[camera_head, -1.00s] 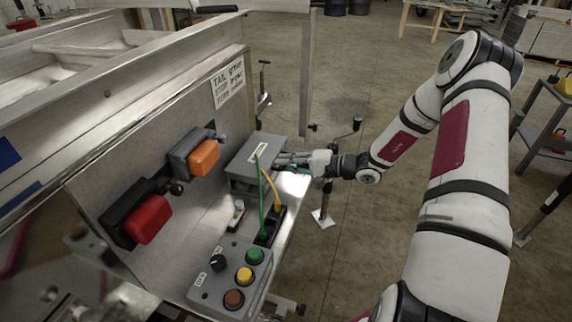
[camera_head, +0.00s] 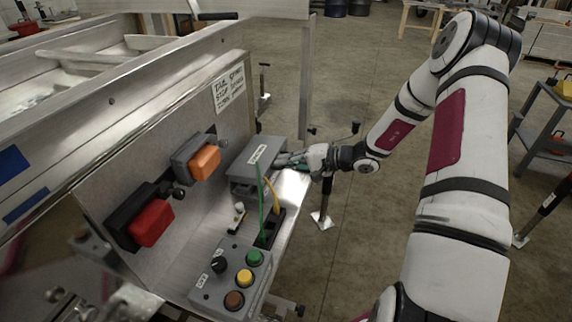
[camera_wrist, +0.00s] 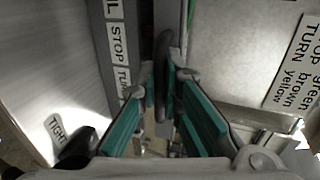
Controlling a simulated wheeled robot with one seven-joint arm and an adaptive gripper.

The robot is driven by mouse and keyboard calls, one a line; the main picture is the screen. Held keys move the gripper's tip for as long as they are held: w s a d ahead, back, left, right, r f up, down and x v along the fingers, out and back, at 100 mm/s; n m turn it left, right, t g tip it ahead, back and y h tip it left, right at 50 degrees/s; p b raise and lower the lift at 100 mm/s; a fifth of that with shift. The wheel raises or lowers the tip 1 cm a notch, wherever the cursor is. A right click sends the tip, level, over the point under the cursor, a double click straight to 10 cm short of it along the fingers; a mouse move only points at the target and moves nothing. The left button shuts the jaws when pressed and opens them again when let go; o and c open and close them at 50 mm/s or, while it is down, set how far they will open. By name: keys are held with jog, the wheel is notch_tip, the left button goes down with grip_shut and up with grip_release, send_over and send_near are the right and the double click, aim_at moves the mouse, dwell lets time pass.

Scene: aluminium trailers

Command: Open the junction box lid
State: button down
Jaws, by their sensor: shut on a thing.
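The junction box (camera_head: 240,186) is a grey box on the metal panel's shelf. Its grey lid (camera_head: 268,149) carries a small white label and looks slightly tilted; how far it stands open is hard to tell. The fingers hide part of the contact.
A green wire (camera_head: 261,205) and a yellow wire (camera_head: 273,195) run in front of the box to a black block. A button box (camera_head: 232,280) stands in front. Red (camera_head: 151,222) and orange (camera_head: 205,162) lamps are left.

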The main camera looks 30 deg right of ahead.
aim_at(274, 157)
jog(key=w+r+g+h+p, duration=0.1)
jog(key=r+p, duration=0.1)
jog(key=r, duration=0.1)
jog(key=a+r+g+h+p, duration=0.1)
jog(key=r+g+h+p, duration=0.1)
jog(key=r, duration=0.1)
jog(key=w+a+r+g+h+p, duration=0.1)
jog(key=r+g+h+p, duration=0.1)
jog(key=r, duration=0.1)
jog(key=shift+w+a+r+p, duration=0.15)
jog(key=shift+w+a+p, duration=0.1)
jog(key=shift+w+p, duration=0.1)
jog(key=shift+w+a+r+g+h, duration=0.3)
jog(key=shift+a+r+g+h, duration=0.1)
jog(key=shift+r+h, duration=0.1)
jog(key=w+a+r+g+h+b, duration=0.1)
jog(key=w+a+r+b, duration=0.2)
jog(key=w+a, duration=0.3)
jog(key=shift+w+a+r+g, duration=0.3)
jog(key=shift+w+a+r, duration=0.05)
jog(key=shift+r, duration=0.2)
jog(key=shift+a, duration=0.1)
jog(key=c, duration=2)
grip_release()
jog(key=shift+r, duration=0.1)
